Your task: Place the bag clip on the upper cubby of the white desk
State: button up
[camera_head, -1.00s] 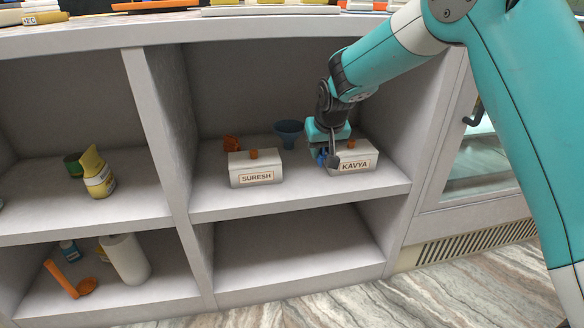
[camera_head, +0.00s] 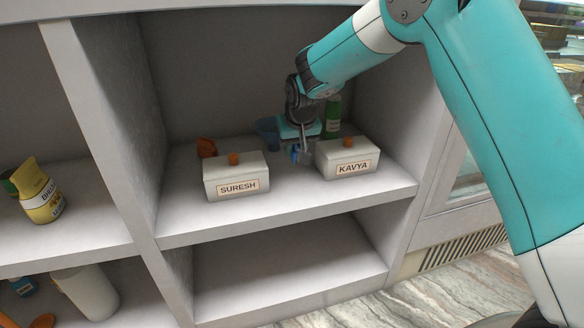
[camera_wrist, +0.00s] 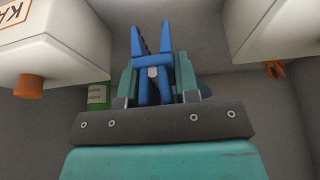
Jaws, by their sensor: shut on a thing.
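The blue bag clip (camera_wrist: 153,62) is between the fingers of my gripper (camera_wrist: 155,85), which is shut on it. In the head view the clip (camera_head: 295,155) is a small blue shape under my gripper (camera_head: 298,148). The gripper is inside the upper cubby (camera_head: 285,207) of the white desk, between the SURESH box and the KAVYA box and above the shelf floor. I cannot tell whether the clip touches the shelf.
The white SURESH box (camera_head: 236,177) is left of my gripper and the KAVYA box (camera_head: 347,158) is close on its right. Behind are a blue funnel-like thing (camera_head: 266,130), a green bottle (camera_head: 333,113) and an orange thing (camera_head: 206,147). The lower cubby (camera_head: 290,262) is empty.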

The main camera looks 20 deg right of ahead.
aim_at(293, 173)
jog(key=shift+f+b, duration=1.1)
jog(key=shift+f, duration=1.7)
jog(key=shift+f, duration=0.15)
jog(key=o, duration=0.9)
jog(key=p+v, duration=0.5)
jog(key=v, duration=0.7)
jog(key=s+a+r+n+g+y, duration=0.1)
jog(key=s+r+n, duration=0.1)
jog(key=s, duration=1)
jog(key=s+a+r+n+g+y, duration=0.1)
jog(key=s+a+r+n+g, duration=0.1)
jog(key=s, duration=0.9)
jog(key=s+a+r+n+g+y, duration=0.1)
jog(key=s+a+r+n+y, duration=0.1)
jog(key=s, duration=1)
jog(key=shift+s+r+n, duration=0.3)
jog(key=shift+r+n, duration=0.3)
jog(key=shift+r, duration=0.05)
